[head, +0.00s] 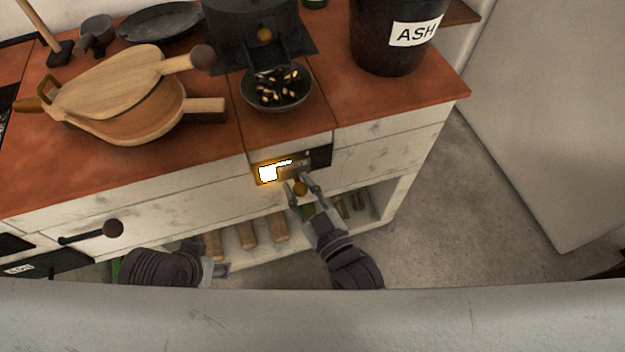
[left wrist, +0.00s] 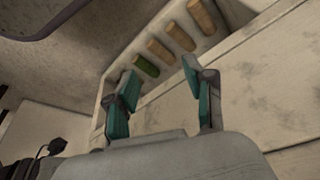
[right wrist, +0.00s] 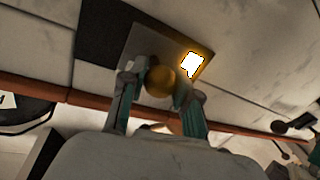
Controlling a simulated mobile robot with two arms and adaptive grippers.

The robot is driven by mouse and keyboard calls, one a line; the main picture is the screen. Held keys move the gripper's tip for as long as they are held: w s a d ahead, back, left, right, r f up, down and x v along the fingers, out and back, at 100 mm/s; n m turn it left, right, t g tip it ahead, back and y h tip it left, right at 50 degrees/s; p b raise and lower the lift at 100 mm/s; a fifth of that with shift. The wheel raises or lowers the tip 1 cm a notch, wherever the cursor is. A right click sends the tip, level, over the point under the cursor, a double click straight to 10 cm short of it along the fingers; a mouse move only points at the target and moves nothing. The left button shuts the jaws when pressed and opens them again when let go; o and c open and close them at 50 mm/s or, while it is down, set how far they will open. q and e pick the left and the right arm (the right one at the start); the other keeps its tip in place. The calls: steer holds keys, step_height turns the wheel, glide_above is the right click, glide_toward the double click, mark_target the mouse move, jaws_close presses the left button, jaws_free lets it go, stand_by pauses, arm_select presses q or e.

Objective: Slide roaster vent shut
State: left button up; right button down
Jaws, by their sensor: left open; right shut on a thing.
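The roaster vent (head: 318,159) is a dark slot in the white counter front, below the dark roaster (head: 252,30). A metal slide plate (right wrist: 145,48) with a round brass knob (right wrist: 161,81) partly covers it. A bright glowing opening (head: 270,173) shows at the left of the plate in the head view, and the glow also shows in the right wrist view (right wrist: 192,64). My right gripper (head: 302,184) is at the plate with its fingers shut on the brass knob. My left gripper (head: 222,270) is low in front of the counter, open and empty; its spread fingers show in the left wrist view (left wrist: 165,85).
A bowl of beans (head: 277,97) sits below the roaster spout. Wooden bellows (head: 125,95) lie on the counter at left, and a black ash bucket (head: 398,40) stands at right. Logs (head: 247,236) lie on the open shelf below the vent. Floor at right is clear.

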arm_select(q)
steer(key=shift+w+f+p, duration=0.15)
steer(key=shift+f+p, duration=0.2)
steer(key=shift+f, duration=0.3)
arm_select(e)
steer(key=a, duration=0.1)
steer(key=s+a, duration=0.1)
steer(key=a, duration=0.1)
steer(key=shift+s+a, duration=0.1)
steer(key=shift+a, duration=0.2)
steer(key=c, duration=0.8)
jaws_free()
steer(key=shift+a, duration=0.15)
arm_select(q)
steer(key=shift+a, duration=0.1)
arm_select(e)
steer(key=v, duration=1.2)
